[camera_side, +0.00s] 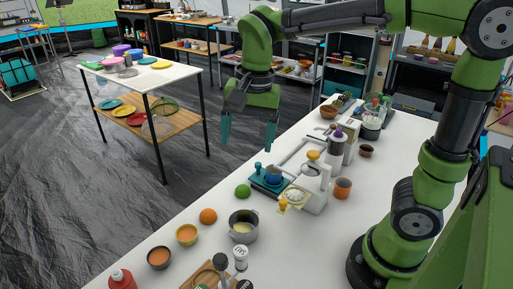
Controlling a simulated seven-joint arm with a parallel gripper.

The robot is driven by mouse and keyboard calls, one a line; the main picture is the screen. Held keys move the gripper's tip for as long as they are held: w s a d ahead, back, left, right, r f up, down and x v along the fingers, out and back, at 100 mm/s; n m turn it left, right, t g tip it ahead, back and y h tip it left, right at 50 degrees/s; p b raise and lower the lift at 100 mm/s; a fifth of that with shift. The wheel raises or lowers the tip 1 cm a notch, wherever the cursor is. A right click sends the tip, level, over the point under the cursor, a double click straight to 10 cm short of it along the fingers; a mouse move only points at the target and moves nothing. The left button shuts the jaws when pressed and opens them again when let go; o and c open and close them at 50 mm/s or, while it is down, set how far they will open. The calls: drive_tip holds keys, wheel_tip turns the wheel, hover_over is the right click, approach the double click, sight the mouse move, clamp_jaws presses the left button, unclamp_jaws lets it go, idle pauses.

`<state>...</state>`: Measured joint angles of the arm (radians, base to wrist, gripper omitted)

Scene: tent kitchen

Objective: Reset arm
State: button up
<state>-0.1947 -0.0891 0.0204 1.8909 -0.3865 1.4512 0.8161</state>
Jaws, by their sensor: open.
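My gripper (249,130) hangs from my green arm with its two teal fingers pointing down and spread apart. It is open, with nothing between the fingers. It is above and beyond the far long edge of the white table (180,225), clear of the things on it. The rest of my arm reaches across the top of the picture from the right.
On the white table stand a grey pot (243,226), an orange fruit (208,216), a green fruit (243,191), small bowls (159,258), a white juicer (314,186) and a salt shaker (240,259). A side table (185,75) with colored dishes stands beyond a floor gap.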

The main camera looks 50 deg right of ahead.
drive_tip(key=s+d+f+n+t+y, duration=0.1)
drive_tip(key=s+d+n+t, duration=0.3)
drive_tip(key=s+n+t, duration=0.2)
drive_tip(key=s+n, duration=0.1)
drive_tip(key=s, duration=0.1)
drive_tip(key=shift+s+d+n, duration=0.2)
drive_tip(key=shift+s+n, duration=0.1)
drive_tip(key=shift+n, duration=0.1)
idle(0.5)
